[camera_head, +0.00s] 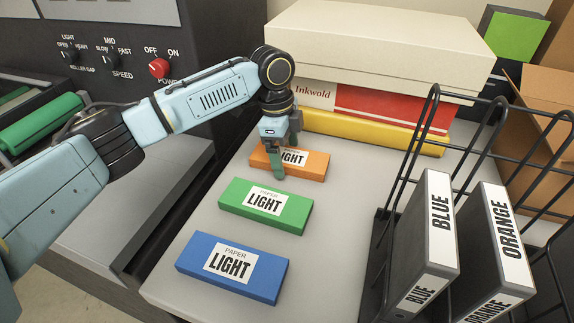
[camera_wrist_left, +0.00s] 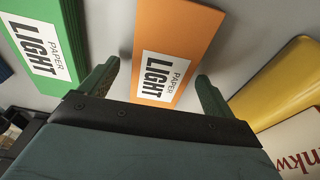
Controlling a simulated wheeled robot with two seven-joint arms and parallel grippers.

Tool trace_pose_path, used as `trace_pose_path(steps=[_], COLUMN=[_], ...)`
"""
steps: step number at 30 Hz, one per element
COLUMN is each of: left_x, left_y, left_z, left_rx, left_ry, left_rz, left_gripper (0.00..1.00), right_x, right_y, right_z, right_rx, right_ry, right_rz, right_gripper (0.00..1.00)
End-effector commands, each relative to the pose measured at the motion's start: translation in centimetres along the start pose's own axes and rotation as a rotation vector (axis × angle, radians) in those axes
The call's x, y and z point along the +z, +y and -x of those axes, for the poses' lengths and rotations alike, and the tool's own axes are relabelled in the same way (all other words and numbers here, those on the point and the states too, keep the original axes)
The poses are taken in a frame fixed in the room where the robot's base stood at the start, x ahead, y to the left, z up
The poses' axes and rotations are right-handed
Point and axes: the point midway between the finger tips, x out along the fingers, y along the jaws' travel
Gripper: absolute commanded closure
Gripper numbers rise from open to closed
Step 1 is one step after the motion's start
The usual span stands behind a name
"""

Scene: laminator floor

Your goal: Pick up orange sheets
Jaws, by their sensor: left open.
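The orange sheets, a flat block labelled PAPER LIGHT (camera_head: 314,167), lie on the grey table behind the green block. My left gripper (camera_head: 285,165) is above them, pointing down, and hides part of their label. In the left wrist view the orange block (camera_wrist_left: 178,45) lies between the two open fingers of the left gripper (camera_wrist_left: 155,92), one on each side. The fingers look apart from it. I cannot tell how far above it they are. My right gripper is not in view.
A green block (camera_head: 235,198) and a blue block (camera_head: 200,255) lie nearer me. A yellow book (camera_head: 350,128), a red box and a cream box stand behind. A black wire rack (camera_head: 380,225) with BLUE and ORANGE binders is at right. The laminator is left.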

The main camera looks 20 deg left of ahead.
Motion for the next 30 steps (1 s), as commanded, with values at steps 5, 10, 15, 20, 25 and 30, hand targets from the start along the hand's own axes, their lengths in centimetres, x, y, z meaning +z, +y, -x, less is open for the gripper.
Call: trace_pose_path(steps=[5,10,15,20,25,30], left_x=[-0.02,0.0,0.02,0.0,0.01,-0.02], left_y=[-0.01,-0.01,-0.01,-0.03,-0.02,-0.01], left_z=[-0.32,-0.39,-0.45,-0.43,-0.45,-0.24], left_rx=[-0.001,-0.001,-0.001,-0.001,-0.001,0.0], left_ry=[0.001,0.001,0.001,0.001,0.001,0.001], left_rz=[-0.001,-0.001,-0.001,-0.001,-0.001,-0.001], left_gripper=[0.12,0.34,0.57,0.67,0.67,0.67], right_x=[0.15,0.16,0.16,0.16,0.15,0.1], right_y=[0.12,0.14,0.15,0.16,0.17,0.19], right_z=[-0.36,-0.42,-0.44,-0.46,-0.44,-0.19], right_rx=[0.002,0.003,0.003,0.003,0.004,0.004], right_ry=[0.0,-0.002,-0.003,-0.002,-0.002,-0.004], right_rz=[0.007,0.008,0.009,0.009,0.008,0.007], right_gripper=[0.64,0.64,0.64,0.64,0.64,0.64])
